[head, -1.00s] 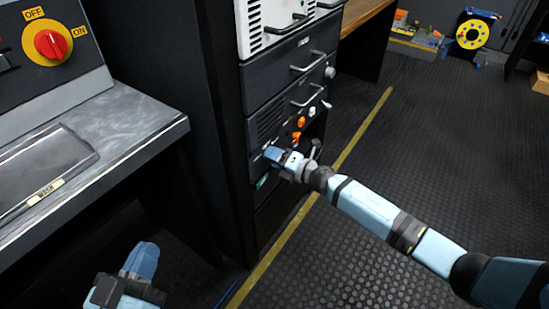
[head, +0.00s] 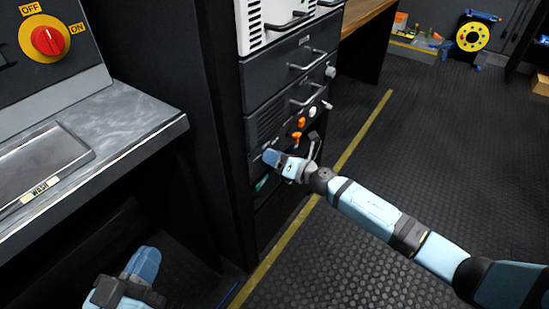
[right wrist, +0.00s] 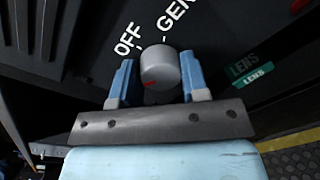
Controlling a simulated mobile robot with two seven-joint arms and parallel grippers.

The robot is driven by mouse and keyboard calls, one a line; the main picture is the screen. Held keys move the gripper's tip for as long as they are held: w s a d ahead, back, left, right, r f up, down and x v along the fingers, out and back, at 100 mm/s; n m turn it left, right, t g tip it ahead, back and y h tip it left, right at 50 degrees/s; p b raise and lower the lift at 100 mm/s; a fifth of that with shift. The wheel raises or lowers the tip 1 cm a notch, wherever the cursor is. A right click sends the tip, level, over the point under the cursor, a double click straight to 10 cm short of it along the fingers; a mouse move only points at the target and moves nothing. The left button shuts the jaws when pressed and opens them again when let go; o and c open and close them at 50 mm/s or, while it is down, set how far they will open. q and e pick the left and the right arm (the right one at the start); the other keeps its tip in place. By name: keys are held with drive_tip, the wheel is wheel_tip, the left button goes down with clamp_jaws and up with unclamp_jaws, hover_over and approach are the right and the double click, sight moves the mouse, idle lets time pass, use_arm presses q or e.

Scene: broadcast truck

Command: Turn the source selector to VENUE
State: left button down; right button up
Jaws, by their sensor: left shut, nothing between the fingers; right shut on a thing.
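The source selector looks to be the grey round knob (right wrist: 160,66) with a red mark on its side, on a dark panel in the right wrist view. The white words OFF and GEN are printed beyond it; I see no VENUE label. My right gripper (right wrist: 160,82) is shut on the knob, with one blue finger on each side. In the head view the right gripper (head: 273,158) is at the lower front of the equipment rack and hides the knob. My left gripper (head: 146,258) is shut and empty, low at the bottom left, away from the rack.
The dark rack (head: 278,85) has drawers with handles, and orange and white knobs (head: 298,130) above my right gripper. A green LENS label (right wrist: 252,78) is beside the knob. A counter (head: 130,125) with a red OFF/ON switch (head: 48,41) stands left.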

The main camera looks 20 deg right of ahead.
drive_tip(key=o, duration=0.9)
use_arm(q)
wheel_tip(320, 180, up, 2)
drive_tip(key=shift+s+r+t+p, duration=0.1)
drive_tip(key=shift+t+p, duration=0.4)
drive_tip(key=shift+p, duration=0.4)
use_arm(e)
drive_tip(key=v, duration=1.4)
drive_tip(key=shift+f, duration=0.1)
use_arm(q)
drive_tip(key=shift+r, duration=0.25)
use_arm(e)
drive_tip(key=shift+w, duration=0.1)
use_arm(q)
drive_tip(key=shift+a, duration=0.1)
